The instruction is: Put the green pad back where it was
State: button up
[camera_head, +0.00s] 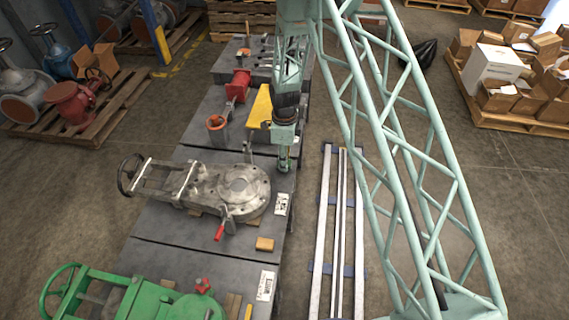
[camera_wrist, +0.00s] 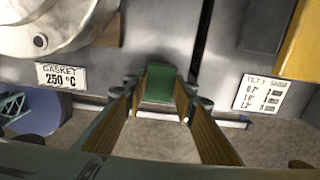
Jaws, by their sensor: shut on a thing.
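The green pad (camera_wrist: 160,84) shows in the wrist view as a small green block between the tips of my gripper (camera_wrist: 160,90). My gripper is shut on it, with one finger at each side. Behind the pad is the grey side or edge of the work table. In the head view my gripper (camera_head: 284,163) is at the table's right edge, between the grey valve (camera_head: 240,188) and the yellow wedge-shaped piece (camera_head: 260,107). There I cannot tell the pad from my gripper, which has a similar colour. Whether the pad touches the table is unclear.
A label reading "GASKET 250 °C" (camera_wrist: 61,76) and a gauge label (camera_wrist: 263,93) flank my gripper. A wooden block (camera_head: 265,244) and a green valve (camera_head: 150,300) are nearer on the table. Long pale rails (camera_head: 338,230) lie on the floor to the right.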

jog(key=shift+f, duration=0.5)
jog(key=shift+f, duration=0.1)
jog(key=o, duration=0.9)
jog(key=shift+r+p, duration=0.75)
jog(key=shift+r, duration=5.4)
jog(key=shift+r, duration=0.1)
